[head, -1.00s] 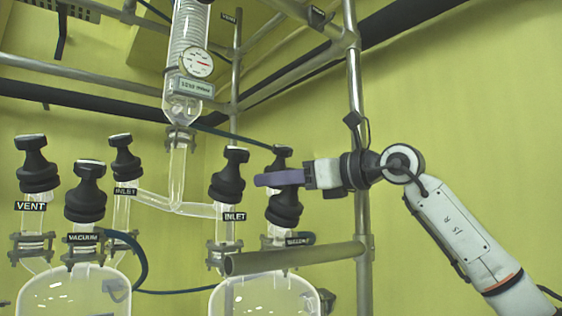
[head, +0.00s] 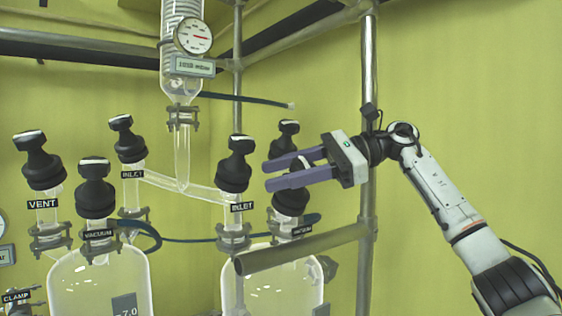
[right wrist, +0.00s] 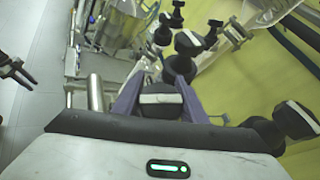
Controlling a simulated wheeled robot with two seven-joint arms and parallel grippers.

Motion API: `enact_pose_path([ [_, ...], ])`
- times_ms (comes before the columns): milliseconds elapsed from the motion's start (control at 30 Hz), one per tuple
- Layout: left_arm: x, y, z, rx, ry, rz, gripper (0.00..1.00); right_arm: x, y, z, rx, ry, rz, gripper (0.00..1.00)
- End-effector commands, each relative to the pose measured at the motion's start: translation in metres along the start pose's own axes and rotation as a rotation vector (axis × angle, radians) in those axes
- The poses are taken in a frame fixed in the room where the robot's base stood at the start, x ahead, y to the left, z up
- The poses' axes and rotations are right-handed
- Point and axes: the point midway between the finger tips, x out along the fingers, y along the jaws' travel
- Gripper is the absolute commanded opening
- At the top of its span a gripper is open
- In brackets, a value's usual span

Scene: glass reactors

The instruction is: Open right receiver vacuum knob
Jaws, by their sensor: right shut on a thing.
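The right receiver vacuum knob (head: 291,201) is black, with a pale-striped top, at the right of the head view above a VACUUM label (head: 302,230). My right gripper (head: 268,176) has its two purple fingers on either side of the knob's top and is shut on it. In the right wrist view the knob's white-striped top (right wrist: 160,100) sits between the purple fingers. The fingers partly hide the knob in the head view. A dark two-pronged shape, seemingly my left gripper (right wrist: 22,76), shows at the left edge of the wrist view with its prongs apart, empty.
A black INLET knob (head: 235,163) stands just left of my fingers, and another black knob (head: 287,135) just behind them. A metal bar (head: 300,250) runs below my gripper and an upright pole (head: 368,150) stands behind my wrist. The right receiver vessel (head: 270,285) is below.

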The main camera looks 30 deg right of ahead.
Motion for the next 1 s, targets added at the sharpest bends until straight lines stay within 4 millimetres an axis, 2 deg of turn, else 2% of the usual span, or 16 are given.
enact_pose_path([
  [700, -0.0026, 0.0021, -0.0003, 0.0, -0.005, 0.003, 0.31, 0.0004, 0.003, -0.0014, -0.041, 0.005, 0.067, 0.16],
  [733, -0.0026, 0.0021, -0.0003, 0.0, -0.005, 0.003, 0.31, 0.0004, 0.003, -0.0014, -0.041, 0.005, 0.067, 0.42],
  [800, -0.0026, 0.0022, -0.0003, 0.0, -0.004, 0.003, 0.31, 0.0004, 0.003, -0.0013, -0.04, 0.005, 0.067, 0.54],
  [833, -0.0026, 0.0022, -0.0003, 0.0, -0.004, 0.003, 0.31, 0.0004, 0.003, -0.0013, -0.04, 0.004, 0.067, 0.57],
  [1000, -0.0026, 0.0022, -0.0003, 0.0, -0.004, 0.003, 0.31, 0.0002, 0.0029, -0.0009, -0.04, 0.004, 0.066, 0.57],
])
